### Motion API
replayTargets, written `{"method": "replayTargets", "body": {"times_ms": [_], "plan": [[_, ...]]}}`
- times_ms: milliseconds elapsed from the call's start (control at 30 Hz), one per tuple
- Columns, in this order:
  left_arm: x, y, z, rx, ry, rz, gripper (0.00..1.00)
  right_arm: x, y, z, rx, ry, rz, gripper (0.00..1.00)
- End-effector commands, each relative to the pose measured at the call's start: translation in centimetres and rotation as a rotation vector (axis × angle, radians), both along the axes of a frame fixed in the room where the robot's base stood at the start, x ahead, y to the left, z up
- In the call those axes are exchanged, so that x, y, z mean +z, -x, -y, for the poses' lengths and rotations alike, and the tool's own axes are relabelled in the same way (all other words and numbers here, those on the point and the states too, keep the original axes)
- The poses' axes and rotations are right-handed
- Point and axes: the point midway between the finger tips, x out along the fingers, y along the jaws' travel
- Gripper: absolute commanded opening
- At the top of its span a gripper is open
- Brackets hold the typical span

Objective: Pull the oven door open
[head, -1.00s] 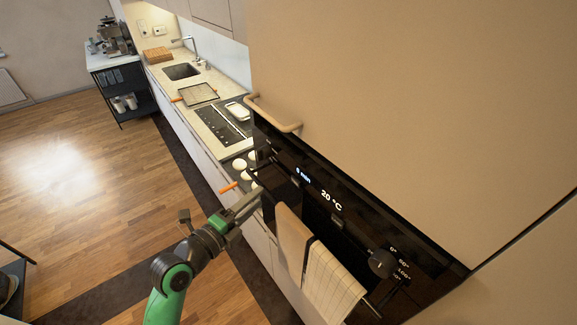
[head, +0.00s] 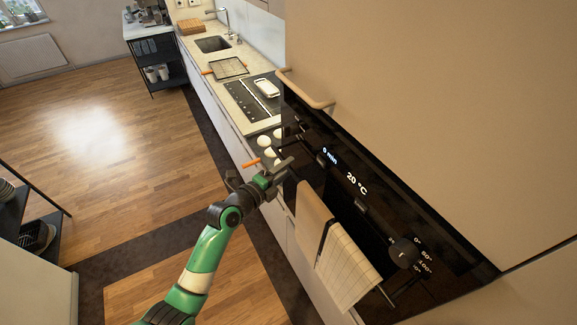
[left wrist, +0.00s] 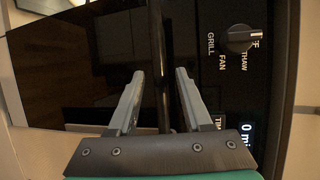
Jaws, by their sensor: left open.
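The black oven front shows at the right of the head view, with its dark glass door (left wrist: 70,65) at the left of the left wrist view. The door's bar handle (left wrist: 157,50) runs upright through the wrist picture. My left gripper (head: 284,166) is at the far end of the handle. In the left wrist view its open fingers (left wrist: 160,76) lie on either side of the bar, with gaps on both sides. Whether the bar is deep between them is hard to tell. The door looks shut. My right gripper is not in view.
A brown towel (head: 314,219) and a pale checked towel (head: 346,272) hang over the handle. A control panel with a knob (head: 403,252) lies above the door. A hob (head: 250,101) and sink (head: 213,44) are farther along. The wooden floor (head: 130,165) is clear.

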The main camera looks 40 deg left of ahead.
Motion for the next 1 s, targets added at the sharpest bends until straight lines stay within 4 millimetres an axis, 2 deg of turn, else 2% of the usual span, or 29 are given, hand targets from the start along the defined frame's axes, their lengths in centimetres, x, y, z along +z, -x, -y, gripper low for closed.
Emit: {"method": "replayTargets", "body": {"times_ms": [133, 433, 467, 700, 733, 1000], "plan": [[-0.3, -1.3, -0.1, 0.0, 0.0, 0.0, 0.5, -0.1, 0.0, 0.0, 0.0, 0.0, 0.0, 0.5], [-0.3, -1.6, -0.1, 0.001, 0.0, -0.001, 0.5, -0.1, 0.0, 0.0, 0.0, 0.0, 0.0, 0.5], [-0.3, -1.6, -0.1, 0.001, 0.0, 0.0, 0.46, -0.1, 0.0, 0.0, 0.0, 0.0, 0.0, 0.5], [-0.3, -1.6, -0.1, 0.0, 0.0, 0.0, 0.03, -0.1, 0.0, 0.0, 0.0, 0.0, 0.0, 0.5], [-0.3, -1.6, -0.1, 0.001, 0.0, -0.001, 0.0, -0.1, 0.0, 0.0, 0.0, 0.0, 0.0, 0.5], [-0.3, -1.6, -0.1, 0.0, 0.001, -0.001, 0.0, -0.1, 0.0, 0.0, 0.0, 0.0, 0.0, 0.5]]}}
